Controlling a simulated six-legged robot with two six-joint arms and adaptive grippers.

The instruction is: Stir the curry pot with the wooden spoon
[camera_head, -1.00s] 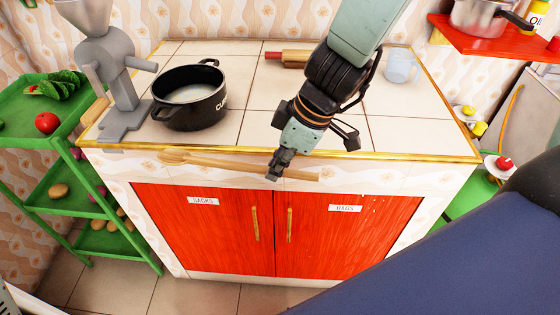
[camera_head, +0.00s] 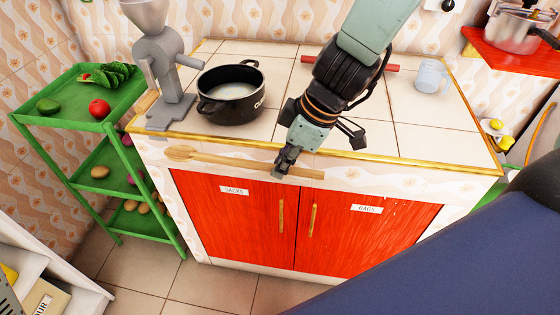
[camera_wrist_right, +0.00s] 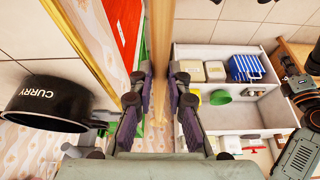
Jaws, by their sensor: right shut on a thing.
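The wooden spoon (camera_head: 220,159) is held level in front of the counter's front edge, its bowl end to the left. My right gripper (camera_head: 284,170) is shut on its handle, nearer the right end. In the right wrist view the handle (camera_wrist_right: 161,60) runs between the fingers (camera_wrist_right: 158,100). The black curry pot (camera_head: 232,104) stands on the tiled counter, behind and above the spoon, with pale contents inside. It also shows in the right wrist view (camera_wrist_right: 45,104). An arm part at the right of that view looks like my left arm; its jaws are unclear.
A grey grinder (camera_head: 162,70) stands left of the pot. A red-handled rolling pin (camera_head: 378,67), partly hidden by my arm, and a clear cup (camera_head: 431,76) are at the back right. A green shelf (camera_head: 75,125) with vegetables stands left. The counter (camera_head: 410,133) is bare at front right.

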